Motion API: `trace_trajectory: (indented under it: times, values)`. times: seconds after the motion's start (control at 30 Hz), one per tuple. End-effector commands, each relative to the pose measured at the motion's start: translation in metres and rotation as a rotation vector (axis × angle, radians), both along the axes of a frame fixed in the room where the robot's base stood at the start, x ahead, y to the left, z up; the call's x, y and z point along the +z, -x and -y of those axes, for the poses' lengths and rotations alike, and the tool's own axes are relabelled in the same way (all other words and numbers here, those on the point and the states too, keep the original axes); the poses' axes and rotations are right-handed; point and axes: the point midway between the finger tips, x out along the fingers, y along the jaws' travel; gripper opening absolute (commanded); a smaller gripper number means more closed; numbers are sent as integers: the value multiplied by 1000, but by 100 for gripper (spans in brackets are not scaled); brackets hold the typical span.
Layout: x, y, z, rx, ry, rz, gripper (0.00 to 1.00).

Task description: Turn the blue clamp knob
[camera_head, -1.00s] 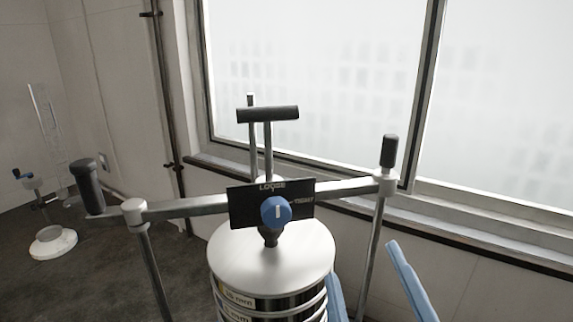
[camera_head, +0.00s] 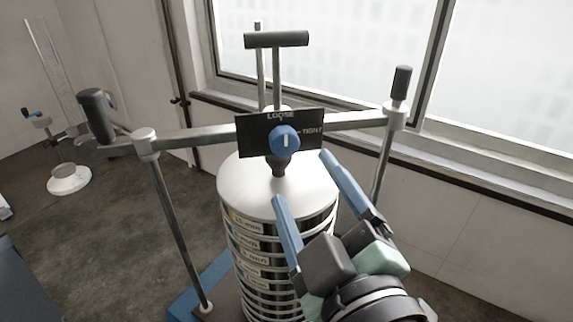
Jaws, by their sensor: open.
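The blue clamp knob (camera_head: 284,140) sits on a black plate (camera_head: 255,136) marked LOOSE at the top and TIGHT at the right. Its white mark points up, towards LOOSE. The plate is on the metal crossbar (camera_head: 350,119) above the silver lid (camera_head: 250,191) of the sieve stack. My gripper (camera_head: 303,178) comes in from the lower right with two blue fingers spread apart. The fingertips are below and to the right of the knob in the picture, with nothing between them but the view of the lid. They appear apart from the knob.
Black handles stand at the crossbar's left end (camera_head: 96,115), right end (camera_head: 401,83) and behind the plate (camera_head: 276,39). Upright rods (camera_head: 178,230) flank the sieve stack (camera_head: 262,262). A white-based stand (camera_head: 68,179) is far left. A window is behind.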

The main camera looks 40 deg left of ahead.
Motion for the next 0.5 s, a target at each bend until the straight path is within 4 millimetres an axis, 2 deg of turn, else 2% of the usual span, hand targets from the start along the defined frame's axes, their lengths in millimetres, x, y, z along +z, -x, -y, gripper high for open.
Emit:
trace_trajectory:
  times: [0.03, 0.27, 0.3, 0.5]
  values:
    - [-5, -1, -2, 1, 1, 7, 79]
    - [-4, -6, -10, -8, -4, 6, 79]
    - [5, -13, -19, -2, -5, -6, 79]
    - [5, -37, -50, -4, -4, -6, 79]
